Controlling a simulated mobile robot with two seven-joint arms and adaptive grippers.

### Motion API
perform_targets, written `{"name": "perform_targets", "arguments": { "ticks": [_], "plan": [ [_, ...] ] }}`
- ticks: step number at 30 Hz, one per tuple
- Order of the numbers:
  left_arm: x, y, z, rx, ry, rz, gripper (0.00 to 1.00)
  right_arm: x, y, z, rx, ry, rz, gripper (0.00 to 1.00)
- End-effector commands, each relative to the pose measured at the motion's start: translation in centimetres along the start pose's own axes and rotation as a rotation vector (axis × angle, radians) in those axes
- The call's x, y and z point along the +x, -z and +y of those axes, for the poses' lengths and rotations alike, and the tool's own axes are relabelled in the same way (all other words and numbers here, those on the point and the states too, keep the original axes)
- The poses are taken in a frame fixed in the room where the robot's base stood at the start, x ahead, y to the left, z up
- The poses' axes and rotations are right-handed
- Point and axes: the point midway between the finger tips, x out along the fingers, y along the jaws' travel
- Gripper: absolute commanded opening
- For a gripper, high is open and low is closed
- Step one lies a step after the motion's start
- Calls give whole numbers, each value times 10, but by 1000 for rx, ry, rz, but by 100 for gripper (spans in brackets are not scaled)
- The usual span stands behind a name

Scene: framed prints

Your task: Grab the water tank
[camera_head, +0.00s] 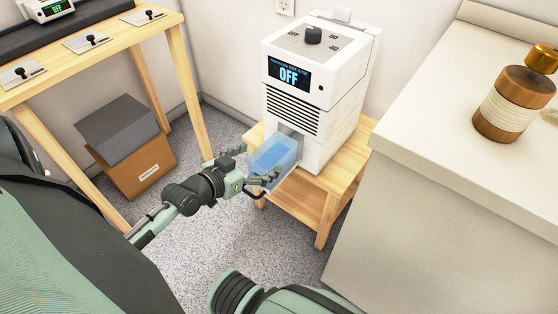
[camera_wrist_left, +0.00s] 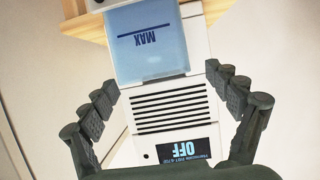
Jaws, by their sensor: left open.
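The water tank (camera_head: 272,160) is a clear, blue-tinted box sticking out of the low front of a white dehumidifier (camera_head: 312,95). In the left wrist view the tank (camera_wrist_left: 150,55) shows a MAX line. The dehumidifier's display reads OFF in the wrist view (camera_wrist_left: 180,147). My left gripper (camera_head: 252,168) is at the tank's front in the head view. In the wrist view its fingers (camera_wrist_left: 168,100) are spread wide, one on either side of the tank and vents, with nothing held. Whether a finger touches the tank cannot be told. My right gripper is not in view.
The dehumidifier stands on a small wooden table (camera_head: 345,165). A beige counter (camera_head: 450,150) with a brown bottle (camera_head: 515,105) is at right. A wooden bench (camera_head: 110,50) with switches is at left, a cardboard box (camera_head: 140,168) beneath it. Speckled floor lies between.

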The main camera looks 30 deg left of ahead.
Motion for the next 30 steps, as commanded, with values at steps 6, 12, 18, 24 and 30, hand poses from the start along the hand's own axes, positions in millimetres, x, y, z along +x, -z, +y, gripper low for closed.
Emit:
{"name": "perform_targets", "arguments": {
  "ticks": [6, 12, 18, 24, 30],
  "plan": [
    [29, -4, 3, -2, 0, 0, 89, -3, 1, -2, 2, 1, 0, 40],
    [55, -7, 4, -1, 0, -1, 89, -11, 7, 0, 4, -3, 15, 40],
    [60, -7, 4, 1, -1, -2, 89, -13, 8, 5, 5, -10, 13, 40],
    [59, -7, 4, 1, -1, -3, 76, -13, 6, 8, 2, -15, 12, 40],
    [59, -7, 4, 1, -1, -3, 52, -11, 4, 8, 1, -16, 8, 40]
  ]
}}
